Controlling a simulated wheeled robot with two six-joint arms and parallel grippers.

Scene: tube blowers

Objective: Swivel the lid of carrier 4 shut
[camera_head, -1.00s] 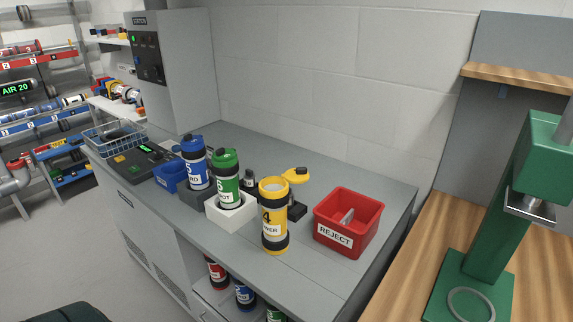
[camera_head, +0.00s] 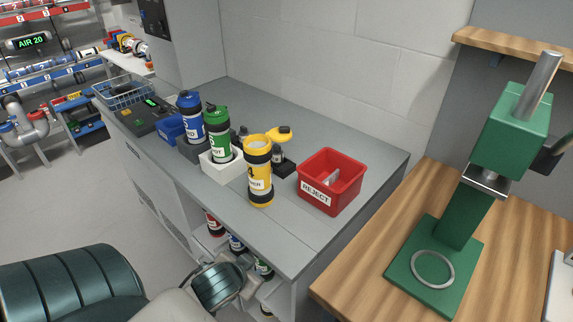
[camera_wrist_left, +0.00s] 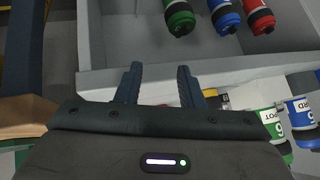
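Carrier 4 is the yellow canister (camera_head: 260,178) with black bands, standing upright near the front edge of the grey counter. Its yellow lid (camera_head: 281,134) is swung out to the right, and the top of the canister is uncovered. My left arm comes in at the bottom left of the head view, below and in front of the counter. I cannot make out its fingers there. In the left wrist view my left gripper (camera_wrist_left: 157,85) has its two fingers apart with nothing between them. My right gripper is not in view.
A green canister (camera_head: 217,138) in a white block and a blue canister (camera_head: 190,118) stand left of carrier 4. A red REJECT bin (camera_head: 331,182) stands to its right. A green press (camera_head: 465,190) stands on the wooden bench. Several carriers lie on the shelf below the counter.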

